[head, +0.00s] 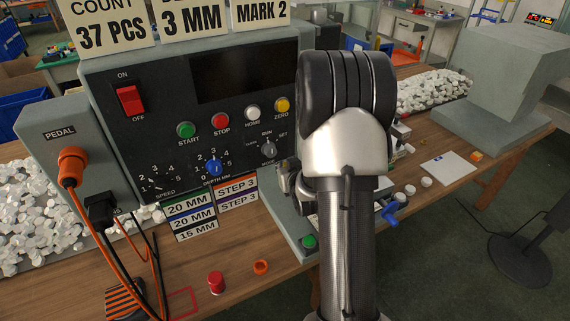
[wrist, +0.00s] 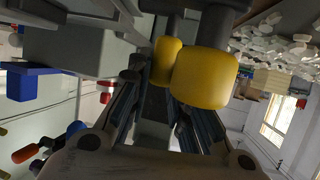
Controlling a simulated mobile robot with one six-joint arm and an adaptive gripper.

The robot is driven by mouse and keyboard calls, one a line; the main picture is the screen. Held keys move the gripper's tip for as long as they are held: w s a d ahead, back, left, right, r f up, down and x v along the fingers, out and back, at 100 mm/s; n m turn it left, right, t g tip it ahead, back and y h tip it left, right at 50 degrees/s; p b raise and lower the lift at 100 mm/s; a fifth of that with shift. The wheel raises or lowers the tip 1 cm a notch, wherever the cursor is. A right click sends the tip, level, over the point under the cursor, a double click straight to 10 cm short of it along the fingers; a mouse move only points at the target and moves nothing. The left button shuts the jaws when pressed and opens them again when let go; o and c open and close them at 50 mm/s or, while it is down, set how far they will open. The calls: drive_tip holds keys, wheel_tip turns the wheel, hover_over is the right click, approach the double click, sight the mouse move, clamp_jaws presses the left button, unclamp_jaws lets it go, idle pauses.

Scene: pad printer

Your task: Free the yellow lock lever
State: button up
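Two rounded yellow grips on dark stems show in the wrist view, a smaller one (wrist: 166,62) and a larger, nearer one (wrist: 204,79). I take them as belonging to yellow levers, but cannot tell which is the lock lever. My gripper (wrist: 157,82) points at them with its dark fingers apart. The larger grip overlaps the right finger's tip in the picture; I cannot tell whether they touch. Nothing is clearly held. In the head view my arm hides the gripper and the yellow grips.
The control panel (head: 125,165) stands left of my arm, with a red switch (head: 131,100) and several knobs. A blue handle (head: 389,214) sticks out right of my arm. White pieces (head: 432,88) are heaped behind. A red button (head: 216,282) and orange ring (head: 261,267) lie near the table's front.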

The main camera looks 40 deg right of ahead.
clamp_jaws()
drive_tip(key=shift+w+r+g+p, duration=0.3)
drive_tip(key=shift+p, duration=0.6)
drive_tip(key=shift+w+d+f+g+p, duration=0.1)
drive_tip(key=shift+w+f+g+p, duration=0.15)
drive_tip(key=shift+g+p, duration=0.15)
drive_tip(key=o, duration=0.6)
unclamp_jaws()
